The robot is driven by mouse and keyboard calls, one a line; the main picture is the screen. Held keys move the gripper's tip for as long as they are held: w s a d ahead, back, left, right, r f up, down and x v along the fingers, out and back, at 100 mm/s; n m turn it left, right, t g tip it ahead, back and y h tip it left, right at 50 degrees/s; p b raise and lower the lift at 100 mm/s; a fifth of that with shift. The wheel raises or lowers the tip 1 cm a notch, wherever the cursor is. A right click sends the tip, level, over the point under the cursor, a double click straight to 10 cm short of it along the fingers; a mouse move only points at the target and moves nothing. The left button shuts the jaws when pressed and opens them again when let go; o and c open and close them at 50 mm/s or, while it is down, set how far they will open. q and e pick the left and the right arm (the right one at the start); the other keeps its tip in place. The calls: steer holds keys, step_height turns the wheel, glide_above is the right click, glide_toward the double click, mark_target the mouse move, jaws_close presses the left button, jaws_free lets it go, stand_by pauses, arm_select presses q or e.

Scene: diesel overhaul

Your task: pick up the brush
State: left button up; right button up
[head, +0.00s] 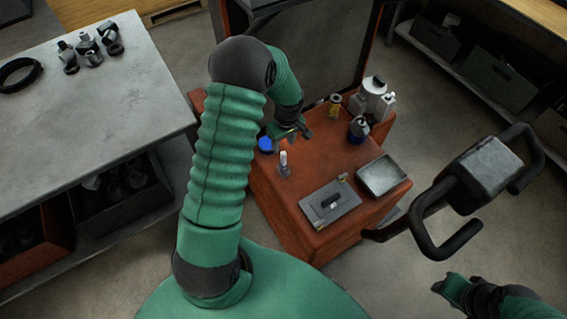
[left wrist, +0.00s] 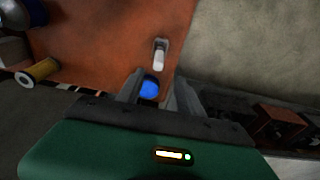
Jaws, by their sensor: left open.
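My left gripper (head: 299,131) is open above the back-left part of the red-brown cabinet top. In the left wrist view its fingers (left wrist: 157,88) stand apart, with a round blue-topped item (left wrist: 149,87) seen between them; I cannot tell the gap in depth. The blue item (head: 265,145) lies near the cabinet's left edge. A small piece with a pale end and grey base (head: 284,164) is near it, and also shows in the left wrist view (left wrist: 160,54). I cannot tell for sure which item is the brush. My right gripper (head: 452,289) is low at right, away from the cabinet.
The cabinet top (head: 318,165) also bears a dark plate with a handle (head: 345,208), a metal tray (head: 383,176), white bottles (head: 373,100) and a yellowish spool (head: 335,106). A grey bench (head: 90,130) stands at left. A black-handled frame (head: 480,172) stands at right.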

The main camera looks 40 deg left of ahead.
mark_target(283, 153)
arm_select(q)
steer(key=f, duration=0.5)
steer(key=shift+w+a+f+p, duration=0.2)
steer(key=shift+a+f+p, duration=0.05)
steer(key=shift+a+p, duration=0.1)
step_height(283, 153, down, 5)
steer(key=shift+w+a+f+p, duration=0.1)
steer(key=shift+w+f+p, duration=0.05)
steer(key=shift+p, duration=1)
steer(key=shift+w+f, duration=0.1)
steer(key=shift+f, duration=0.1)
jaws_close()
